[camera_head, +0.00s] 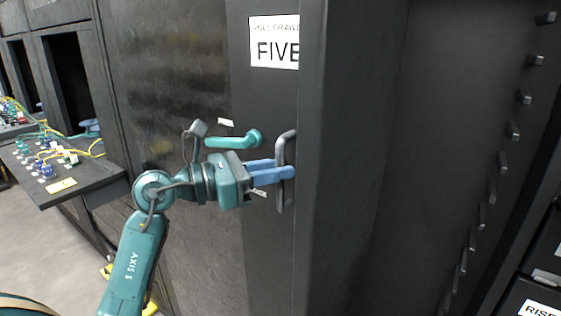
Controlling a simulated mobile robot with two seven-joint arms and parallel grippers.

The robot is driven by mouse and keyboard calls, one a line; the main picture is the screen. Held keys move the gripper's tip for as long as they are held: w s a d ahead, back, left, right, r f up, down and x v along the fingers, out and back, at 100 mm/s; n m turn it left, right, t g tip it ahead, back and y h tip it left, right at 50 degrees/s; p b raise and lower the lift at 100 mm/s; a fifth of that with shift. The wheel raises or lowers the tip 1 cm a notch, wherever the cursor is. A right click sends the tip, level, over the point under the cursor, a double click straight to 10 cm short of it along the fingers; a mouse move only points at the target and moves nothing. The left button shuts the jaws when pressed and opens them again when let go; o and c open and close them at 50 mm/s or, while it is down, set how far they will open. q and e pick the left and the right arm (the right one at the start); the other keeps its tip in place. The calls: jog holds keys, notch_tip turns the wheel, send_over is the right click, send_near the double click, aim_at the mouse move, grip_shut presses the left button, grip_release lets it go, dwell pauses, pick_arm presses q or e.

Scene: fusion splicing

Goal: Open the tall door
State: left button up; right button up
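The tall door (185,100) is a dark panel with a paper sign (275,42) on which "FIVE" can be read. A grey vertical bar handle (286,142) stands near its right edge. My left gripper (284,171), with blue fingers, reaches the middle of this handle from the left. One finger passes in front of the bar and the other goes behind it, and they look closed on it. A teal lever (232,141) sits just above the gripper. My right gripper is not in view.
A dark upright edge (313,150) and a deep dark surface lie right of the handle. At left, a shelf (95,186) carries coloured connectors and cables. Grey floor shows below.

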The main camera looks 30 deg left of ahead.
pick_arm(q)
jog(key=shift+w+d, duration=0.4)
jog(key=shift+w, duration=0.05)
grip_shut()
